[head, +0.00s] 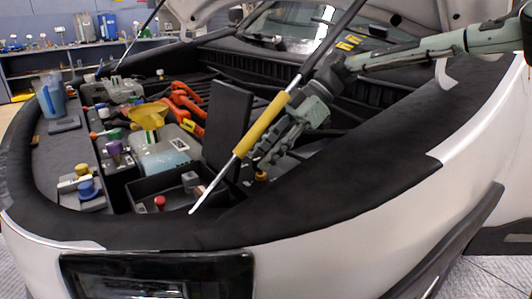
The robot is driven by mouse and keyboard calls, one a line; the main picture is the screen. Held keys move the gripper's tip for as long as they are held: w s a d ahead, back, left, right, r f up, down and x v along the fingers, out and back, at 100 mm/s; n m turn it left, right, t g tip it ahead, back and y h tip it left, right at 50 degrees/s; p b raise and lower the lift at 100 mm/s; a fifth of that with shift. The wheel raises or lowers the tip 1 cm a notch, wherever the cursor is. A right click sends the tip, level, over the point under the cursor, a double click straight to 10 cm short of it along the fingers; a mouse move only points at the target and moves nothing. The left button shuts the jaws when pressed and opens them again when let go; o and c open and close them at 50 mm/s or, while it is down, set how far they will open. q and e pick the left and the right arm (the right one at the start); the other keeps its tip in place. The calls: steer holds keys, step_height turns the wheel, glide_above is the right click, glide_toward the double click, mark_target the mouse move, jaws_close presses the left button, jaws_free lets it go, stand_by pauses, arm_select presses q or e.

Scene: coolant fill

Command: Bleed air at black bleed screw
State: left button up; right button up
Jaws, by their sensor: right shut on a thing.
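My right gripper (258,163) reaches in from the upper right over the engine bay and points down to the left. Its fingers are shut at a small brass-coloured fitting (262,177), beside the tall black panel. The black bleed screw appears to be between the fingertips, on top of this fitting; fingers hide most of it. A strut with a yellow sleeve (262,123) crosses in front of the gripper and hides part of the fingers. My left gripper is not in view.
A coolant tank (162,152) with a yellow funnel (149,115) stands left of the black panel (227,118). Orange cables (183,102) lie behind. A red knob (159,202) sits in front. A blue jug (51,97) stands at the far left. The raised hood hangs above.

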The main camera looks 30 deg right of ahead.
steer(key=o, duration=1.2)
steer(key=shift+c, duration=0.2)
steer(key=shift+d+r, duration=0.1)
steer(key=v, duration=1.2)
